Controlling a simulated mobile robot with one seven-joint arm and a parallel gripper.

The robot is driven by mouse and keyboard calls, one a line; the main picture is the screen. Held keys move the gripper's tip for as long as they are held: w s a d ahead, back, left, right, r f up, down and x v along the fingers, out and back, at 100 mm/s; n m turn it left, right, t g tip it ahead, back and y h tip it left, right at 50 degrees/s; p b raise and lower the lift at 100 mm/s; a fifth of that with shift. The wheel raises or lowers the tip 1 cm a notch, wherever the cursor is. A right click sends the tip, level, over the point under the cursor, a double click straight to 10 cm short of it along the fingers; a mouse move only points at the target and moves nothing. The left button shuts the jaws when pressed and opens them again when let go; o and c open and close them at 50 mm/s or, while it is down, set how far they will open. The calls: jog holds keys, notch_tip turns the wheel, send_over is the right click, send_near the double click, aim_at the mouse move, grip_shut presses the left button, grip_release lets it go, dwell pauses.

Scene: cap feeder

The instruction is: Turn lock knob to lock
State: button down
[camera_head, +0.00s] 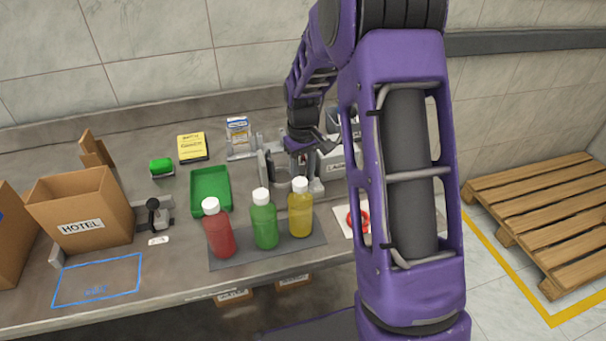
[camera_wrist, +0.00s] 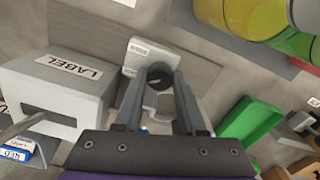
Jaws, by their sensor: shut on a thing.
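The lock knob (camera_wrist: 160,76) is a dark, round knob near the upper middle of the wrist view. It sits beside a pale grey plate (camera_wrist: 143,51) with a small printed label. My gripper (camera_wrist: 161,88) has its two fingers on either side of the knob and is shut on it. In the head view my gripper (camera_head: 298,163) points down into the grey feeder equipment at the back of the counter. There the knob is hidden behind the gripper and fixtures, and I cannot read its lock position.
A white box marked LABEL (camera_wrist: 60,90) stands close on the left in the wrist view. A green tray (camera_head: 211,191) is nearby. Red (camera_head: 219,231), green (camera_head: 264,222) and yellow (camera_head: 300,211) bottles stand in front on a dark mat. A HOTEL carton (camera_head: 85,212) stands at left.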

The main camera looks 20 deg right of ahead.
jog(key=c, duration=0.5)
grip_release()
notch_tip(320, 180, up, 18)
jog(key=p, duration=0.1)
jog(key=shift+f+p, duration=0.25)
jog(key=shift+p, duration=0.05)
